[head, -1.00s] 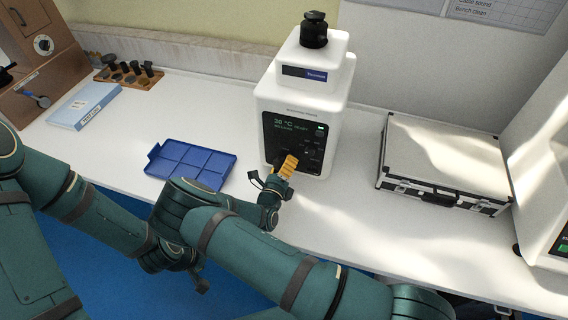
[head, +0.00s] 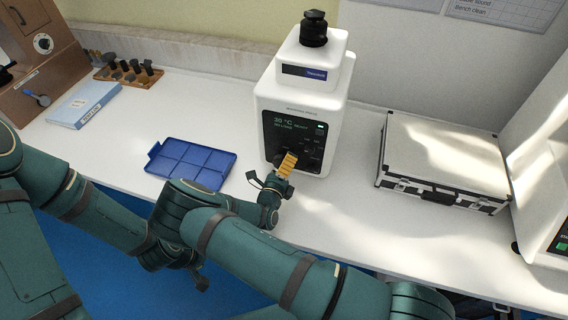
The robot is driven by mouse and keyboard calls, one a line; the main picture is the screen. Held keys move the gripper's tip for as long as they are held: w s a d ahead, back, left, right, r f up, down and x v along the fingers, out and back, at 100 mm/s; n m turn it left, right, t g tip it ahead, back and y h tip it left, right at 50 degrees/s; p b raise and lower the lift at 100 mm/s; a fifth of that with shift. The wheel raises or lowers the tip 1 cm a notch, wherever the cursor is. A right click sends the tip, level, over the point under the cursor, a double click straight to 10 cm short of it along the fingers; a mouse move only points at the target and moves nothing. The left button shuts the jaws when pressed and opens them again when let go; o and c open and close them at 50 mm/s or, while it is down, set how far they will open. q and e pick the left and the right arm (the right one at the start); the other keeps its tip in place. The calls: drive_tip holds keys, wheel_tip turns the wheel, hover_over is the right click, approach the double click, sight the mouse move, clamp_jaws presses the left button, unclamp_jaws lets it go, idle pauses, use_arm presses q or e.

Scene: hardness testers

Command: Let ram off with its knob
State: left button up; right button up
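A white tester (head: 299,100) stands upright on the bench, with a black knob (head: 314,28) on its top. Its dark front panel (head: 314,132) has a small lit readout and buttons. I see no part that I can clearly name as the ram. My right gripper (head: 286,165), with ribbed yellow finger pads, is at the lower left of that panel. It hides the panel behind it, so I cannot tell whether it grips a panel knob. My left gripper (head: 199,281) hangs low in front of the bench, partly hidden, its fingers unclear.
A blue compartment tray (head: 190,164) lies left of the tester. A silver case (head: 445,160) lies to the right. A blue-and-white box (head: 84,105), a wooden rack (head: 128,73) and a brown machine (head: 40,60) stand at left. Another white machine (head: 545,150) is at the right edge.

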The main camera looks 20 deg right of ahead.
drive_tip(key=v, duration=1.2)
idle(0.6)
